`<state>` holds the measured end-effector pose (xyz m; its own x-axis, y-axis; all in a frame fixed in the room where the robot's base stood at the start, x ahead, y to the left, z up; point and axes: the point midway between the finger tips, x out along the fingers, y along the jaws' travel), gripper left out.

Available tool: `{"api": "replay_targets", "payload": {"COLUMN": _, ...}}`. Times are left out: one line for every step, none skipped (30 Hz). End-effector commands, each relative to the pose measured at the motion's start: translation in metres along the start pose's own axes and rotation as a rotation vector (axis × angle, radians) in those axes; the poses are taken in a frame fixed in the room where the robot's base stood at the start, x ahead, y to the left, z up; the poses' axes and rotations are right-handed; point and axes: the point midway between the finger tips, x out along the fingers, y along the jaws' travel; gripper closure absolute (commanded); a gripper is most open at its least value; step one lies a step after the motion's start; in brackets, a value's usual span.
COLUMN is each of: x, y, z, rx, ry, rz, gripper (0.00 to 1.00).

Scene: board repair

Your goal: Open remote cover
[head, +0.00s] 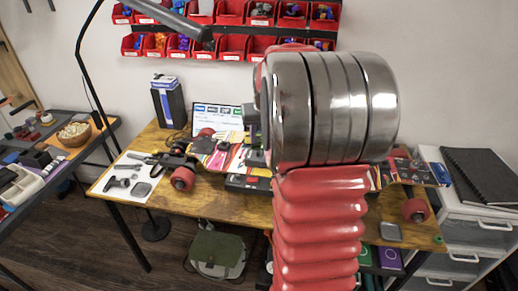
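I cannot pick out the remote or its cover with certainty. Small dark parts, including a flat dark grey square piece (141,189), lie on a white sheet (127,177) at the table's left end. A dark elongated object lies at the sheet's upper edge, too small to identify. A board with colourful graphics (235,158) and red wheels (183,179) lies across the table. My arm's large metal joint and red ribbed sleeve hide its middle. My gripper is not visible, so its opening and anything in it are hidden.
The wooden table (170,205) has bare surface at its front left. A dark box (168,101) stands at the back. Red bins (232,47) hang on the wall. A white drawer unit (465,225) stands right, and a green bag (217,252) sits below. A lamp arm crosses the upper left.

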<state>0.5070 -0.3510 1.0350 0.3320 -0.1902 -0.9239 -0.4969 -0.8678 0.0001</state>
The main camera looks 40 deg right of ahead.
Motion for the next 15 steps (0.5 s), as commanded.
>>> {"api": "replay_targets", "payload": {"x": 0.009, "y": 0.0, "z": 0.001, "rx": 0.0, "ry": -0.004, "rz": -0.001, "gripper": 0.71}}
{"api": "replay_targets", "payload": {"x": 0.014, "y": 0.0, "z": 0.001, "rx": 0.0, "ry": -0.004, "rz": -0.001, "gripper": 0.71}}
{"api": "replay_targets", "payload": {"x": 0.02, "y": 0.0, "z": 0.001, "rx": 0.0, "ry": -0.003, "rz": -0.001, "gripper": 0.71}}
{"api": "replay_targets", "payload": {"x": 0.025, "y": 0.0, "z": 0.001, "rx": 0.0, "ry": -0.003, "rz": -0.001, "gripper": 0.71}}
{"api": "replay_targets", "payload": {"x": 0.029, "y": 0.0, "z": 0.001, "rx": 0.0, "ry": -0.004, "rz": -0.001, "gripper": 0.71}}
{"api": "replay_targets", "payload": {"x": 0.035, "y": 0.0, "z": 0.001, "rx": 0.0, "ry": -0.003, "rz": -0.001, "gripper": 0.71}}
{"api": "replay_targets", "payload": {"x": 0.04, "y": 0.0, "z": 0.001, "rx": 0.0, "ry": -0.003, "rz": -0.001, "gripper": 0.71}}
{"api": "replay_targets", "payload": {"x": 0.044, "y": 0.0, "z": 0.001, "rx": 0.0, "ry": -0.004, "rz": -0.001, "gripper": 0.71}}
{"api": "replay_targets", "payload": {"x": 0.05, "y": 0.0, "z": 0.001, "rx": 0.0, "ry": -0.003, "rz": -0.001, "gripper": 0.71}}
{"api": "replay_targets", "payload": {"x": 0.055, "y": 0.0, "z": 0.001, "rx": 0.0, "ry": -0.002, "rz": 0.0, "gripper": 0.71}}
{"api": "replay_targets", "payload": {"x": 0.059, "y": 0.0, "z": 0.001, "rx": 0.0, "ry": -0.003, "rz": -0.001, "gripper": 0.71}}
{"api": "replay_targets", "payload": {"x": 0.065, "y": 0.0, "z": 0.001, "rx": 0.0, "ry": -0.004, "rz": -0.001, "gripper": 0.71}}
{"api": "replay_targets", "payload": {"x": 0.069, "y": 0.0, "z": 0.001, "rx": 0.0, "ry": -0.003, "rz": 0.0, "gripper": 0.71}}
{"api": "replay_targets", "payload": {"x": 0.072, "y": 0.0, "z": 0.001, "rx": 0.0, "ry": -0.002, "rz": 0.0, "gripper": 0.71}}
{"api": "replay_targets", "payload": {"x": 0.077, "y": 0.0, "z": 0.001, "rx": 0.0, "ry": -0.002, "rz": 0.0, "gripper": 0.71}}
